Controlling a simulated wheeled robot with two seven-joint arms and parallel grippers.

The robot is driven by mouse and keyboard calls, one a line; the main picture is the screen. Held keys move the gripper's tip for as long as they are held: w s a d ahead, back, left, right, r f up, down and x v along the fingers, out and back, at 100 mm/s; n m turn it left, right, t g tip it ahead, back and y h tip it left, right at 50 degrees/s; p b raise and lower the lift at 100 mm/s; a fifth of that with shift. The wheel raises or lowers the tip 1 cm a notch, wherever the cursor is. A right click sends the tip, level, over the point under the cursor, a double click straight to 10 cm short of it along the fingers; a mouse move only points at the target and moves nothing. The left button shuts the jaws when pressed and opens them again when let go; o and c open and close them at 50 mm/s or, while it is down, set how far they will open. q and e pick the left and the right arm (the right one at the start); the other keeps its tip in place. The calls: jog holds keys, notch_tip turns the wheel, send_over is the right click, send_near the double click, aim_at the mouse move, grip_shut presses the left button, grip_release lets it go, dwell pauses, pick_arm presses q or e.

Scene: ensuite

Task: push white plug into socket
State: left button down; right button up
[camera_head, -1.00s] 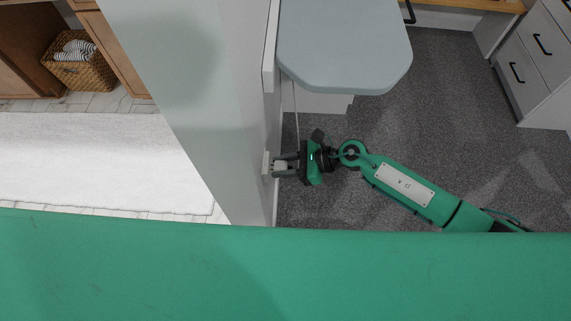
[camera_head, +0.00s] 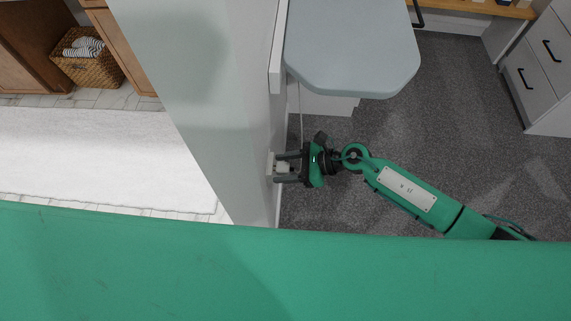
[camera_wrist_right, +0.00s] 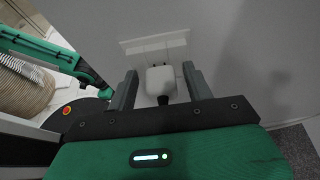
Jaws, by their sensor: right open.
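In the head view the plug (camera_head: 283,168) shows between the fingers of my right gripper (camera_head: 281,168), and the socket plate (camera_head: 270,167) shows edge-on at the wall. My right gripper (camera_wrist_right: 158,82) is open, with one finger on each side of the plug and a gap on both sides. The plug's dark cord end points toward the palm. My left gripper is not in view.
A grey ironing-board-like top (camera_head: 352,45) stands beside the wall, above the right gripper in the head view. A thin cord runs down the wall under it. Grey carpet (camera_head: 440,130) is free to the right. White drawers (camera_head: 545,70) stand at the far right.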

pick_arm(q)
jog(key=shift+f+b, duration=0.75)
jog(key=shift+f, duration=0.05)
pick_arm(e)
jog(key=v, duration=1.3)
jog(key=shift+d+r, duration=0.15)
jog(key=shift+d, duration=0.2)
jog(key=shift+w, duration=0.15)
